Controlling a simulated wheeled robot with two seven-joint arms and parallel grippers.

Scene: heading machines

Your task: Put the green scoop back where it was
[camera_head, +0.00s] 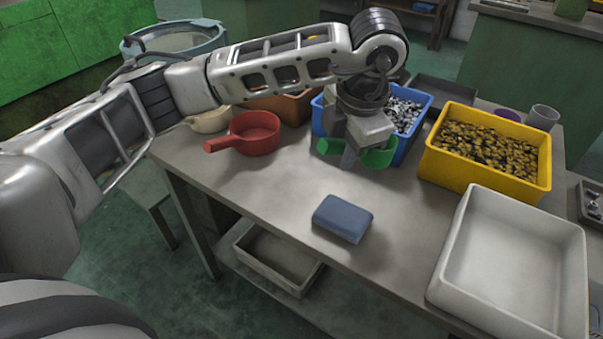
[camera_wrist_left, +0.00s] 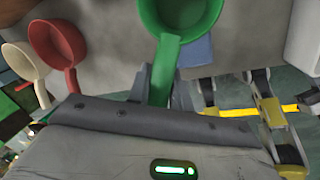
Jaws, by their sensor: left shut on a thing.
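The green scoop (camera_head: 378,158) is in my left gripper (camera_head: 350,158), in front of the blue bin on the workbench. In the left wrist view the scoop's handle (camera_wrist_left: 164,65) runs between the two fingers of the left gripper (camera_wrist_left: 162,85), which is shut on it. The scoop's round bowl (camera_wrist_left: 180,14) points away from the gripper, and its far side is cut off by the frame. I cannot tell whether the scoop touches the bench top. My right gripper is not in view.
A red scoop (camera_head: 254,134) and a cream scoop (camera_head: 210,121) lie to the left. The blue bin (camera_head: 408,148) holds metal parts; the yellow bin (camera_head: 456,182) holds brass-coloured ones. A blue block (camera_head: 342,217) and white tray (camera_head: 447,276) are nearer. Bench between red scoop and block is clear.

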